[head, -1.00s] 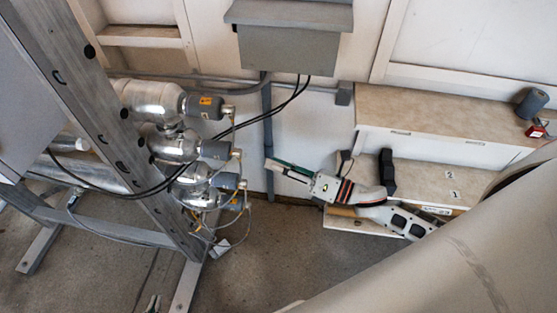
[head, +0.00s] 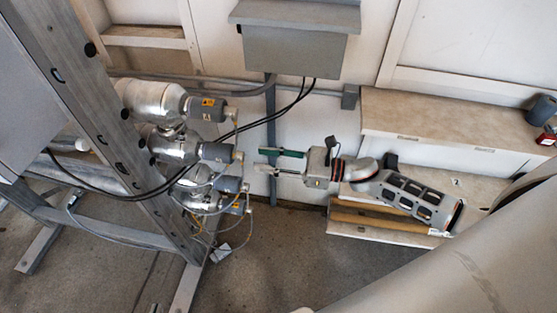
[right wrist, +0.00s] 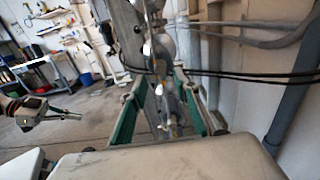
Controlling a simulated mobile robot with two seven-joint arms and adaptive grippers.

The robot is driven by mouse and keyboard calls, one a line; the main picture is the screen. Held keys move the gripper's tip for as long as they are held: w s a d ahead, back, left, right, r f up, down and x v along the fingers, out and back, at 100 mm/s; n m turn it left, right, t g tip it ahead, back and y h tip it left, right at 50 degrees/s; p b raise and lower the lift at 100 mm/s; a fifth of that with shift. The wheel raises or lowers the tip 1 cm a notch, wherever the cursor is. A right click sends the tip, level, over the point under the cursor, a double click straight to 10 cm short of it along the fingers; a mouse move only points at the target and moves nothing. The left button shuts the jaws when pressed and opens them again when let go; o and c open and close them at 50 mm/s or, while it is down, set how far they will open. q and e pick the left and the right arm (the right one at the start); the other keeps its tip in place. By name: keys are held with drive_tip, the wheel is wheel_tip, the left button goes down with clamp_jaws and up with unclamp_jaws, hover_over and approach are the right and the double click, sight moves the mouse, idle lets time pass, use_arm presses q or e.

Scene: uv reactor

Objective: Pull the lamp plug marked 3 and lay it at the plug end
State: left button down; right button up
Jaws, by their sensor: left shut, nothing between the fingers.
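Several steel lamp housings with grey end caps stand on the left: a top cap (head: 207,107), a middle cap (head: 217,152) and a lowest cap (head: 228,184). I cannot read a 3 on any. My right gripper (head: 268,162) is open and empty, right of the caps and apart from them. Its green fingers straddle the housings in the right wrist view (right wrist: 165,105).
A stepped bench (head: 440,110) stands at the right; its lower step carries a label 2 (head: 456,182), with my right arm covering part. Black cables (head: 262,122) hang from a grey box (head: 293,52) across the housings. A metal frame (head: 100,130) stands at the left.

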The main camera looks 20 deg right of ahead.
sight(244, 156)
drive_tip(key=x, duration=0.3)
drive_tip(key=shift+w+a, duration=0.2)
drive_tip(key=shift+a, duration=0.1)
drive_tip(key=shift+b+x, duration=0.35)
drive_tip(key=shift+x, duration=0.5)
use_arm(q)
drive_tip(key=shift+w+d+r, duration=0.1)
drive_tip(key=shift+d+r, duration=0.05)
drive_tip(key=shift+r, duration=0.05)
use_arm(e)
drive_tip(key=shift+w+a, duration=0.15)
drive_tip(key=shift+a, duration=0.05)
clamp_jaws()
use_arm(q)
drive_tip(key=shift+f, duration=0.2)
drive_tip(key=shift+f, duration=0.15)
use_arm(e)
drive_tip(key=shift+d, duration=0.1)
drive_tip(key=shift+d, duration=0.1)
